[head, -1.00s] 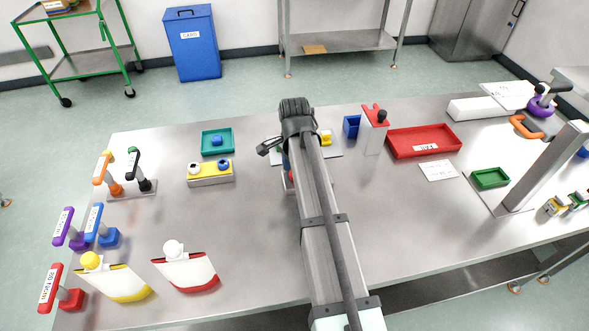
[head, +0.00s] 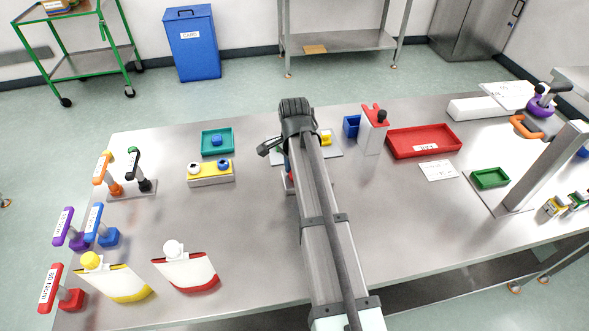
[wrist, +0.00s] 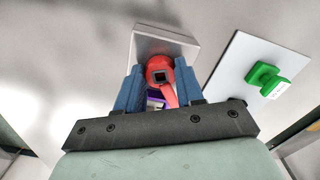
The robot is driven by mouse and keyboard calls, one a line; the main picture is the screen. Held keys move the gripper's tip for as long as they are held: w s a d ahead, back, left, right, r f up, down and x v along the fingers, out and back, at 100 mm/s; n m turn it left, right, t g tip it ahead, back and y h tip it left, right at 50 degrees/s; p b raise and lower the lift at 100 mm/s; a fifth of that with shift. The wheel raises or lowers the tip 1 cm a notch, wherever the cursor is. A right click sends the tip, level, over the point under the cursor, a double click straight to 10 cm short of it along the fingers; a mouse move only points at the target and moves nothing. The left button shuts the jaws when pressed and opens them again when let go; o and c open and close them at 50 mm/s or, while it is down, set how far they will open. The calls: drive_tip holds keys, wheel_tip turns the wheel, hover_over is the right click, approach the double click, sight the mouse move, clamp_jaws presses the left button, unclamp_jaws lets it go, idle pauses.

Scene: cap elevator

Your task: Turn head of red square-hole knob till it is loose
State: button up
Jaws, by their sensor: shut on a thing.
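The red square-hole knob (wrist: 161,72) shows in the wrist view, with a dark square opening in its round head and a red arm running toward my palm. My gripper (wrist: 160,78) has its two blue fingers on either side of the knob head and is shut on it. A pale block (wrist: 165,40) lies under and beyond the knob. A small purple and white piece (wrist: 155,98) shows between the fingers, partly hidden. In the head view my arm covers the knob and most of the gripper.
A green knob (wrist: 265,79) stands on a white plate to the right in the wrist view. In the head view a yellow block (head: 210,173) is left of my arm. The table's front left holds several coloured handles.

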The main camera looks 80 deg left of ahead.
drive_tip(key=n, duration=0.6)
drive_tip(key=shift+n, duration=0.4)
idle(0.3)
drive_tip(key=o, duration=1)
drive_tip(key=shift+w, duration=0.1)
